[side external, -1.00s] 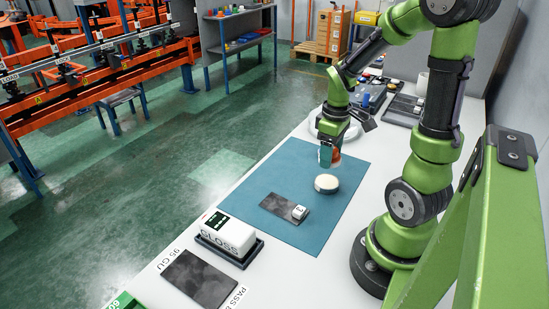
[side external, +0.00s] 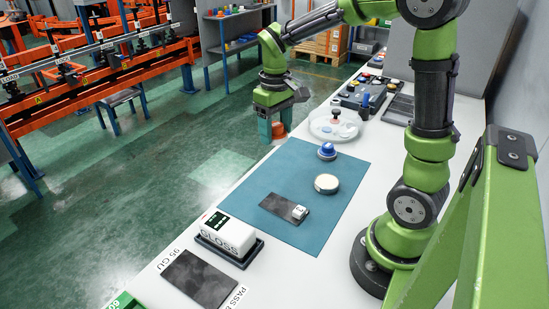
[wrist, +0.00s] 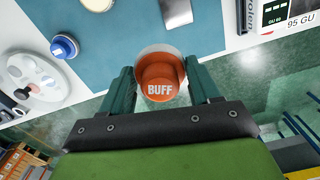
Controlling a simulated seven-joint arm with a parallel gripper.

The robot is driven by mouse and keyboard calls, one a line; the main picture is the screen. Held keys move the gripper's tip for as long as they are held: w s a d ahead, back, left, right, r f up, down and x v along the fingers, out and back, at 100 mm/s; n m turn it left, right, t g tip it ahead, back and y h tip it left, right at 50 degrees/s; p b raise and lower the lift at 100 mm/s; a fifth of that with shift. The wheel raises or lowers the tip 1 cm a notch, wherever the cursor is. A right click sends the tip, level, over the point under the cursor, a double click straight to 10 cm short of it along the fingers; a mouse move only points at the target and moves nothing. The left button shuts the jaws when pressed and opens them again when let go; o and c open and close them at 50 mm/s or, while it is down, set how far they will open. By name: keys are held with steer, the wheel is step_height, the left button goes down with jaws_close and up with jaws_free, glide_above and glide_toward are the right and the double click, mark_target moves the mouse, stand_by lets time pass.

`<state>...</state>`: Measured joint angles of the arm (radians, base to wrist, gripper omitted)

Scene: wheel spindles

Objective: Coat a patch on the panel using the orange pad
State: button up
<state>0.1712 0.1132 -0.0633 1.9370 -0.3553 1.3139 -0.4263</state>
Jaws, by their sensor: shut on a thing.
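My gripper (side external: 272,136) is shut on an orange pad holder marked BUFF (wrist: 160,82), which has a pale rim on its far side. It also shows in the side view (side external: 279,130), beyond the left edge of the table, over the floor. A dark grey panel (side external: 279,206) lies on the blue mat, with a small white block (side external: 299,212) at its right end. A second dark panel (side external: 199,279) lies at the front by the 95 GU label. The face of the held pad is hidden.
A cream-topped round disc (side external: 326,183) and a blue-knobbed pad (side external: 327,151) stand on the blue mat (side external: 290,160). A white GLOSS meter (side external: 229,236) stands in front. The mat's left part is clear.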

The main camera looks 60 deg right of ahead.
steer(key=w+a+r+n, duration=0.2)
steer(key=w+a, duration=0.1)
steer(key=a, duration=0.4)
glide_toward(283, 200)
steer(key=shift+m, duration=0.3)
steer(key=shift+s+f, duration=0.1)
steer(key=shift+f, duration=3.05)
steer(key=a, duration=0.2)
steer(key=a+r, duration=0.1)
steer(key=a, duration=0.1)
steer(key=shift+r, duration=0.1)
steer(key=shift+d, duration=1.9)
steer(key=shift+s+d, duration=0.15)
steer(key=shift+s, duration=0.1)
steer(key=a, duration=0.4)
steer(key=shift+w, duration=0.2)
steer(key=shift+s+d, duration=0.1)
steer(key=shift+d, duration=1.7)
steer(key=shift+d+r, duration=0.15)
steer(key=shift+d, duration=0.05)
step_height(283, 200, up, 6)
